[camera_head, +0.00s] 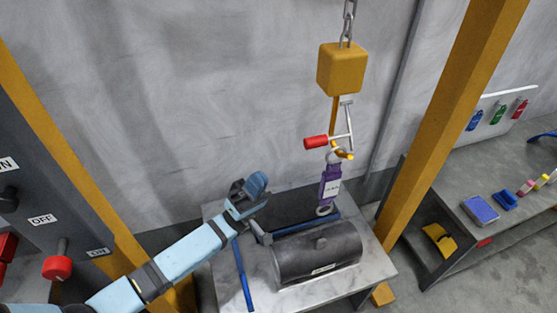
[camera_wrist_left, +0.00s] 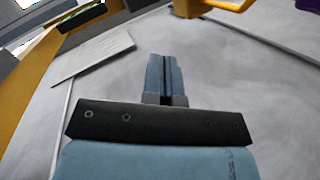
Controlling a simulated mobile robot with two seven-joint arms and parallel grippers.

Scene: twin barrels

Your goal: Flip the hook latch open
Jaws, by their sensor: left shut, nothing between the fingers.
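A yellow hoist block (camera_head: 339,69) hangs on a chain. Under it is a pale metal frame with a red-ended handle (camera_head: 316,142), which looks like the latch. A small yellow hook (camera_head: 344,154) sits just below it, with a purple sling (camera_head: 330,184) hanging from it. Whether the latch is open or closed is too small to tell. My left gripper (camera_head: 257,184) is to the left of the sling and lower than the red handle, apart from both. In the left wrist view its fingers (camera_wrist_left: 163,75) are together and empty. My right gripper is not in view.
A dark barrel (camera_head: 318,253) lies on a marble-topped table (camera_head: 375,272) under the sling's ring, with blue bars beside it. A yellow post (camera_head: 455,105) stands to the right. A grey control panel (camera_head: 45,190) is at the left. A workbench (camera_head: 465,160) is at the far right.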

